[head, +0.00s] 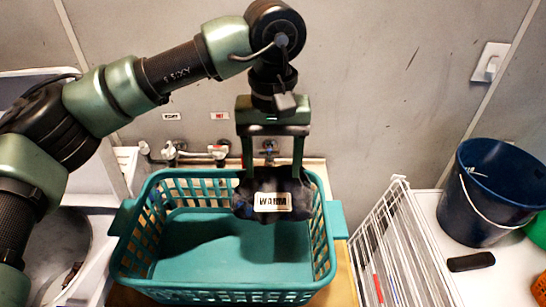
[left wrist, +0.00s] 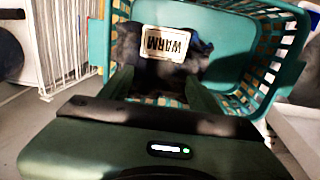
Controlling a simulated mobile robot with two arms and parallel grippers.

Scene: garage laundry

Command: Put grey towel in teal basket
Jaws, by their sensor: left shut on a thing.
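My left gripper (head: 272,177) points down and is shut on a dark bundle (head: 252,203) with a white label reading WARM. The bundle looks near black with bluish patches; I cannot confirm that it is the grey towel, and no other towel shows. In the head view it hangs over the back right part of the teal basket (head: 150,235) and hides some of its back rim. The visible basket floor is bare, with a dark shadow on it. In the left wrist view the bundle (left wrist: 127,45) is between the fingers, in front of the basket (left wrist: 100,42). My right gripper is not in view.
A white wire rack (head: 395,235) stands right of the basket. A dark blue bucket (head: 480,205) and a black object (head: 470,262) are on the white surface at right. Pipes and taps (head: 175,152) run along the wall behind the basket.

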